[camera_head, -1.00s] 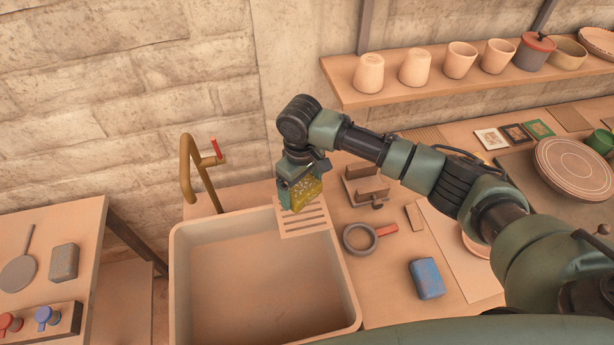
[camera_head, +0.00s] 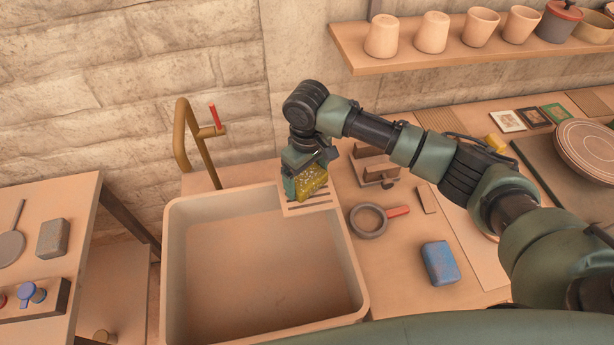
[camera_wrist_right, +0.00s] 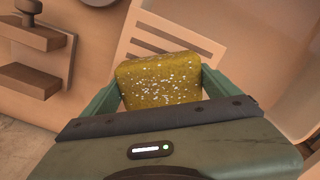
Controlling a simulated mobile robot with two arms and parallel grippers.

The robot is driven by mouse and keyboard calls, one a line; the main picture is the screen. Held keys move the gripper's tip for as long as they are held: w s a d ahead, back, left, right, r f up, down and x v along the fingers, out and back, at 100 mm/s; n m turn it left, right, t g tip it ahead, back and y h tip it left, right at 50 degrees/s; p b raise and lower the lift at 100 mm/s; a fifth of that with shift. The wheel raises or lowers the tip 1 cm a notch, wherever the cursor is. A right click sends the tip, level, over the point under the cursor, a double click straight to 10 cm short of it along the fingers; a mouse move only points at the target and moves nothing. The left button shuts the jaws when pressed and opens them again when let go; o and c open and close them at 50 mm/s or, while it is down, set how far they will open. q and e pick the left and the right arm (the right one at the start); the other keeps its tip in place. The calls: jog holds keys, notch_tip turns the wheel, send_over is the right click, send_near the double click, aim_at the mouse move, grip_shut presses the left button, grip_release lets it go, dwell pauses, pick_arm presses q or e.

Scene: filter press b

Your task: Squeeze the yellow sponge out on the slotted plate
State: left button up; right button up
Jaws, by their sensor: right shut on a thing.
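The yellow sponge (camera_head: 312,181) is in my right gripper (camera_head: 304,186), at the back right corner of the sink. In the right wrist view the sponge (camera_wrist_right: 160,82) is speckled with pale dots and sits between the two green fingers of my right gripper (camera_wrist_right: 160,88), which is shut on it. The pale slotted plate (camera_head: 310,209) lies at the sink's back right corner, below the sponge. The slotted plate (camera_wrist_right: 150,34) shows behind the sponge in the wrist view. I cannot tell whether the sponge touches the plate. My left gripper is not in view.
The sink basin (camera_head: 364,300) is empty, with a brass tap (camera_head: 184,150) behind it. A shelf of cups (camera_head: 432,32) hangs above.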

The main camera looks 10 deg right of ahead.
aim_at(307, 177)
jog(key=shift+s+f, duration=0.1)
jog(key=shift+f, duration=0.5)
dwell(1.4)
jog(key=shift+r, duration=0.1)
notch_tip(307, 177, up, 7)
jog(key=p, duration=0.8)
dwell(0.4)
